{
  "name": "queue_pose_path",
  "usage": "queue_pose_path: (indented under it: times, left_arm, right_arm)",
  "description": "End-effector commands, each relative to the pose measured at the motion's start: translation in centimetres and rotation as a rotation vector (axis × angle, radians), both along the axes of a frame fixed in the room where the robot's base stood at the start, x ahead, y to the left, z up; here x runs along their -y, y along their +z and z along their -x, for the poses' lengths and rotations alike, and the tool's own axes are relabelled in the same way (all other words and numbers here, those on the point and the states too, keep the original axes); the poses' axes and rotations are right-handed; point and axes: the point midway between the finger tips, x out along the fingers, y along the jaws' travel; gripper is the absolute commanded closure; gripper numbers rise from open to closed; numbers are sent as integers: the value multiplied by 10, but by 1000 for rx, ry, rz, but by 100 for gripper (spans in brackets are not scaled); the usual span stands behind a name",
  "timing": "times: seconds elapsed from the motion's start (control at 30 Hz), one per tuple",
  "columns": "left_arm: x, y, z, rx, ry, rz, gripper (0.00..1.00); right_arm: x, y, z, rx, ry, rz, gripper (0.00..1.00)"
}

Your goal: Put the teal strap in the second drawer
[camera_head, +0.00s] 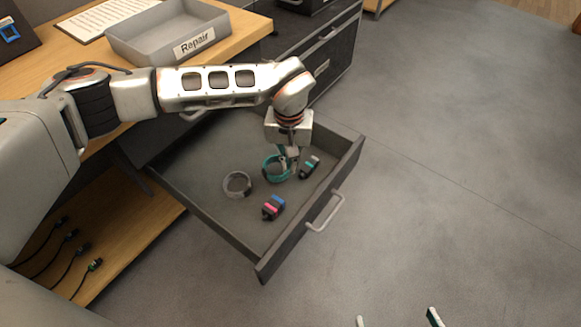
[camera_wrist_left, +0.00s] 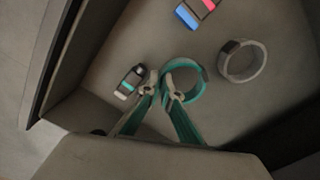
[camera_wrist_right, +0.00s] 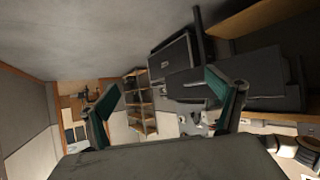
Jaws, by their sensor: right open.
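The teal strap (camera_head: 268,174) is a closed ring lying on the floor of the pulled-out drawer; it also shows in the left wrist view (camera_wrist_left: 199,93). My left gripper (camera_head: 289,168) points down into this drawer at the right side of the strap. In the left wrist view its fingertips (camera_wrist_left: 161,91) are partly apart, at the ring's near-side wall, one outside and one seemingly inside the ring. A gap shows between them, and no firm grip is visible. My right gripper (camera_wrist_right: 168,95) is wide open and empty, away from the drawer; its fingertips show at the head view's bottom edge.
The open drawer (camera_head: 217,227) also holds a grey strap (camera_head: 237,185), a pink and blue device (camera_head: 273,207) and a dark device with teal (camera_head: 310,167). A grey Repair tray (camera_head: 150,42) stands on the wooden desk. The floor to the right is clear.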

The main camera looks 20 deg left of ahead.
Motion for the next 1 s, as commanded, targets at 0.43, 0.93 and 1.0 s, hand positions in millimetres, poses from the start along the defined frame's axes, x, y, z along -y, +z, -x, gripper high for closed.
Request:
queue_pose_path:
  times: [0.43,0.93,1.0]
  left_arm:
    - [0,-23,0,-2,0,0,100]
    - [0,-25,1,-2,0,0,89]
    - [0,-21,0,0,0,1,89]
  right_arm:
    - [-8,13,-9,28,-11,-41,9]
    - [-5,6,-4,14,-3,-25,9]
    - [-5,6,-3,12,-2,-25,9]
